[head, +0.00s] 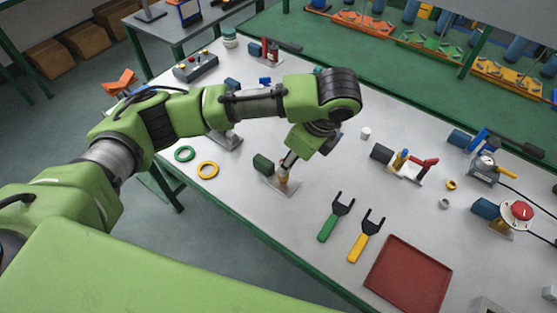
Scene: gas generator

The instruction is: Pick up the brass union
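My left arm comes in from the left and bends down over the table. Its gripper (288,164) points down at a small metal stand with an upright brass-coloured fitting (283,178). The fingertips are very close to the top of this fitting; I cannot tell whether they touch or grip it. A small brass-coloured ring-like piece (451,185) lies apart on the right side of the table and looks like a union. I cannot tell for sure which brass piece is the union. My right gripper is not in view.
The white table (300,225) holds a green and a yellow fork wrench (362,235), a red tray (408,275), green and yellow rings (207,170), a valve assembly (405,167), a gauge unit (485,168) and a red button unit (517,212). A grey nut (444,203) lies near the brass ring.

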